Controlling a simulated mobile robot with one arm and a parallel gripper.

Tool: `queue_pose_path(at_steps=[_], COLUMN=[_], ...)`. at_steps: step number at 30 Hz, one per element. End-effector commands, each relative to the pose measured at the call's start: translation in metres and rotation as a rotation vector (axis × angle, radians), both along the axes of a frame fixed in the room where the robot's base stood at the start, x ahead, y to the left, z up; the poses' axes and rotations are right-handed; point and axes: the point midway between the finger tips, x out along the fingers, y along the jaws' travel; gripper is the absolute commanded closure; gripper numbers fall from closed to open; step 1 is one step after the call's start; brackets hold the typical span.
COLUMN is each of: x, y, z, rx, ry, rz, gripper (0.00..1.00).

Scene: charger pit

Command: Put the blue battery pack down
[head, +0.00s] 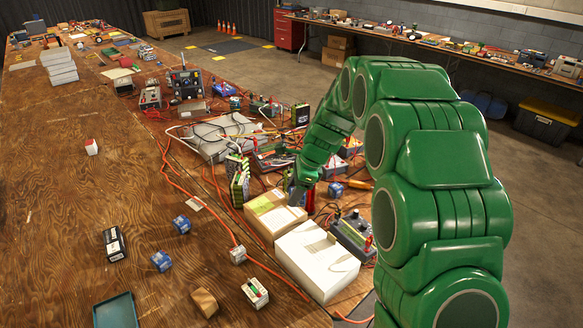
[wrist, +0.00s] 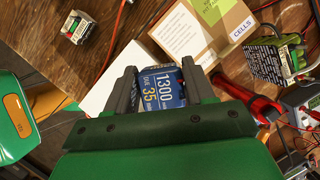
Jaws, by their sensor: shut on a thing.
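In the head view my gripper (head: 295,192) is low over the cluttered right part of the bench, close behind the brown carton. The held pack is mostly hidden there. I cannot tell whether it touches anything beneath. Other blue packs stand on the bare wood, one (head: 181,224) farther back and one (head: 161,261) nearer. Another blue pack (head: 335,189) lies right of my gripper.
The brown carton (head: 262,222) marked "CELLS" and a white box (head: 302,272) stand side by side. A black pack (head: 114,244), a white-and-green pack (head: 255,292) and a teal tray (head: 118,312) are at the front left. Red cables cross the bench; bare wood is free at left.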

Motion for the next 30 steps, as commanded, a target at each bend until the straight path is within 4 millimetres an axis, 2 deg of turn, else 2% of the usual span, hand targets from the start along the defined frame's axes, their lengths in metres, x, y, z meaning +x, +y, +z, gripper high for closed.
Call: queue_pose_path(at_steps=[1, 9, 15, 18, 27, 30], x=[0.007, 0.033, 0.044, 0.047, 0.049, 0.048], y=[-0.017, -0.105, -0.169, -0.195, -0.250, -0.247], z=[0.000, -0.001, -0.001, -0.001, -0.002, -0.020], rx=[0.001, 0.001, 0.003, 0.003, 0.003, 0.004], ry=[0.000, 0.001, 0.001, 0.003, 0.002, 0.008], rz=[-0.037, -0.219, -0.350, -0.402, -0.510, -0.505], gripper=[0.86, 0.86, 0.86, 0.86, 0.86, 0.86])
